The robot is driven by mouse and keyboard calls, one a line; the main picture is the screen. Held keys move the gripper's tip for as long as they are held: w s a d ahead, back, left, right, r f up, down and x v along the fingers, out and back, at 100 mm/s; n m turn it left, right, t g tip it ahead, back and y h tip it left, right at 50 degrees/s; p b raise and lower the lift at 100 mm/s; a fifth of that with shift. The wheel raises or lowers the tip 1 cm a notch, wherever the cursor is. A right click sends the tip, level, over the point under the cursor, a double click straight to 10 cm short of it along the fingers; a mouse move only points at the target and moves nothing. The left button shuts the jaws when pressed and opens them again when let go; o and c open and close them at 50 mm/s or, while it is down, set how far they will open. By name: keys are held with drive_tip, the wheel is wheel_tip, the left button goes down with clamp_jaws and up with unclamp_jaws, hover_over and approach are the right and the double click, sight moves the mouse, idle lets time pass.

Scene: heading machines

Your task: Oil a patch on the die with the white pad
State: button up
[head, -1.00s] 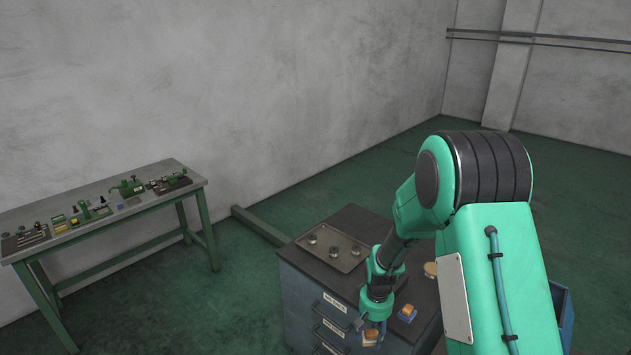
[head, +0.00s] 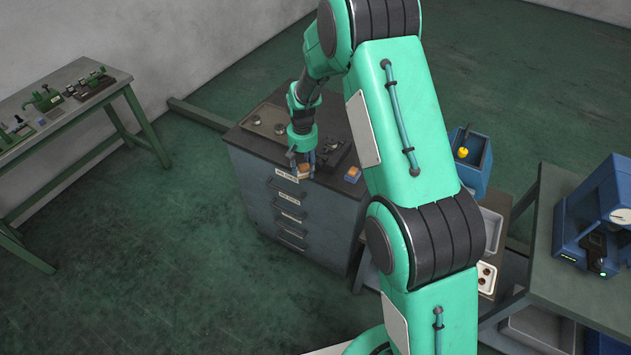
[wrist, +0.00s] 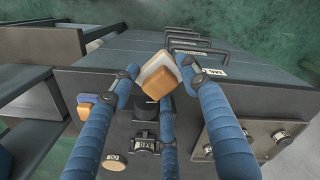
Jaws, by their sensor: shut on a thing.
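My gripper (wrist: 160,82) is shut on the white pad (wrist: 153,66), which has a tan wooden grip; the pad hangs near the front edge of the cabinet top. In the head view my gripper (head: 302,168) is small, at the cabinet's front edge, and the pad is partly hidden by the fingers. A dark blocky piece (wrist: 147,146), which looks like the die, stands on the cabinet top beyond my fingers and is partly hidden by one of them. It also shows as a dark shape in the head view (head: 334,152). The pad is apart from it.
A blue pad with a tan grip (wrist: 88,110) lies on the cabinet top, left in the wrist view. A tray (wrist: 246,128) with round metal parts is at the right. A round tan piece (wrist: 113,161) lies beside the dark piece. A blue bin (head: 470,160) stands beyond my arm.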

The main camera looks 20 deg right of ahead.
drive_tip(key=shift+w+a+r+p, duration=0.2)
drive_tip(key=shift+w+r, duration=0.25)
drive_tip(key=shift+w, duration=0.1)
drive_tip(key=shift+w+a+r+p, duration=0.15)
drive_tip(key=shift+w+r, duration=0.3)
drive_tip(key=shift+w, duration=0.1)
drive_tip(key=w+d+r+p, duration=0.3)
drive_tip(key=w+d+r, duration=0.1)
drive_tip(key=d, duration=0.4)
drive_tip(key=w+d+r+p, duration=0.3)
drive_tip(key=w+d+r, duration=0.2)
drive_tip(key=w+d, duration=0.2)
drive_tip(key=shift+w+d+m+p, duration=0.15)
drive_tip(key=shift+d+m+p, duration=0.2)
drive_tip(key=shift+d, duration=0.55)
